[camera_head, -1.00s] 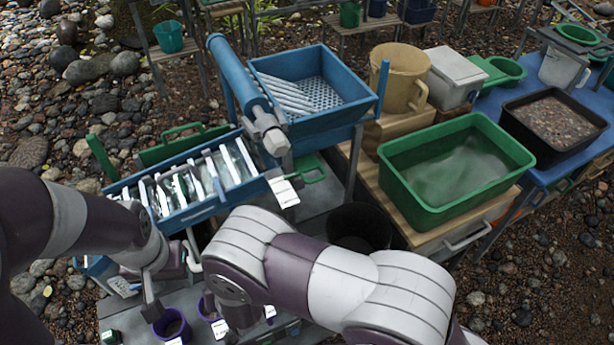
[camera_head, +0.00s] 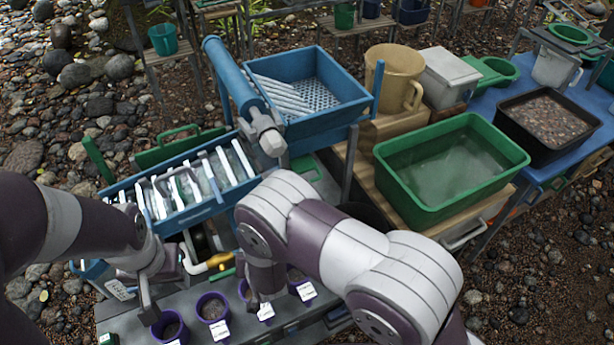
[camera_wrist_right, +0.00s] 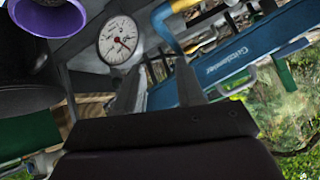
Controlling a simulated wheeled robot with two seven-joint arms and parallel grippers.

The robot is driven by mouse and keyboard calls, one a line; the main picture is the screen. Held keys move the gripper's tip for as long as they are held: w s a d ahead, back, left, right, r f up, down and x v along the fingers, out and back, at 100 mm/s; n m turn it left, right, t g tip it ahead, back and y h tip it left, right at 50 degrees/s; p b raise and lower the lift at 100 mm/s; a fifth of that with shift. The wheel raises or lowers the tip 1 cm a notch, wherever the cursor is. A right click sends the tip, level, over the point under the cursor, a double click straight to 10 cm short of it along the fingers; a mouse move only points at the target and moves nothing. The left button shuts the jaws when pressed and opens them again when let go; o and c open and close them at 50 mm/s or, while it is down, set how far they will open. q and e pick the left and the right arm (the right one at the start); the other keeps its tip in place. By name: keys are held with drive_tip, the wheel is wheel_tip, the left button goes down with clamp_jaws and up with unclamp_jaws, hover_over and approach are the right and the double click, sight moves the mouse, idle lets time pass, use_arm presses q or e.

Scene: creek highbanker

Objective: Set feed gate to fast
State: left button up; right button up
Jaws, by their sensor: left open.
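The blue hopper (camera_head: 318,95) of the highbanker stands above its blue sluice (camera_head: 190,190). I cannot pick out the feed gate surely; a green part (camera_head: 306,170) shows below the hopper, partly behind my right arm. My left gripper (camera_head: 148,298) is open beside the purple cups, in front of the sluice. My right gripper is mostly hidden in the head view; in the right wrist view its fingers (camera_wrist_right: 158,88) are apart, with nothing seen held, near a blue-and-yellow bent part (camera_wrist_right: 163,25).
Purple cups (camera_head: 212,308) stand on the grey bench in front. A round dial gauge (camera_wrist_right: 117,40) is close to the right fingers. A green tub (camera_head: 450,170) of water, a tan bucket (camera_head: 394,78) and a black gravel pan (camera_head: 548,120) stand to the right.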

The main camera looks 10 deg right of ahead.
drive_tip(key=w+d+r+m+t+h, duration=0.1)
drive_tip(key=w+d+m, duration=0.15)
drive_tip(key=d, duration=0.65)
drive_tip(key=w+d+r+m+t, duration=0.1)
drive_tip(key=d+m, duration=0.3)
drive_tip(key=d, duration=0.4)
drive_tip(key=w+d+r+m+t+h, duration=0.1)
drive_tip(key=w+d+m+t, duration=0.15)
drive_tip(key=d, duration=0.65)
drive_tip(key=a+r+m+t+y, duration=0.2)
drive_tip(key=a+r+m+y, duration=0.2)
drive_tip(key=a+r+m, duration=0.15)
drive_tip(key=p+x, duration=0.2)
drive_tip(key=x, duration=0.9)
drive_tip(key=shift+w, duration=0.35)
drive_tip(key=shift+d, duration=0.15)
